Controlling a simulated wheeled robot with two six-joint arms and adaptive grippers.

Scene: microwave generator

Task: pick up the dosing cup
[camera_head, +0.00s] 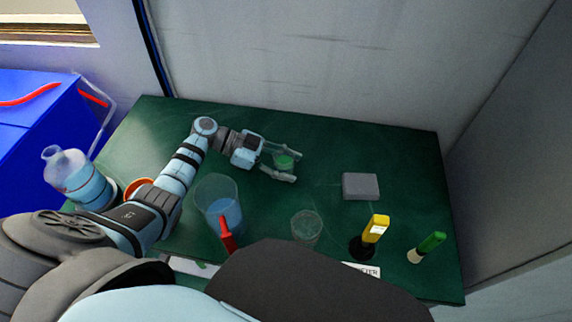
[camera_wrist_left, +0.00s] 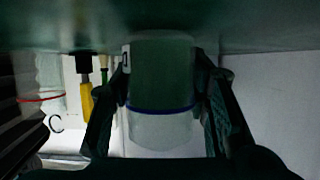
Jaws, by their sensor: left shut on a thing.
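The dosing cup (camera_head: 284,161) is a small clear cup with a greenish tint, at the back middle of the green table in the head view. My left gripper (camera_head: 291,164) is shut on it, one finger on each side. In the left wrist view the cup (camera_wrist_left: 163,95) sits between the two fingers (camera_wrist_left: 163,110), with a blue line around it. Whether the cup touches the table cannot be told. My right gripper is not in view.
On the green table (camera_head: 330,150) stand a beaker with blue liquid (camera_head: 228,210), a clear glass (camera_head: 306,227), a grey block (camera_head: 361,186), a yellow-handled tool (camera_head: 376,229), a green-handled tool (camera_head: 431,243) and a bottle (camera_head: 78,178). A wall (camera_head: 330,55) closes the back.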

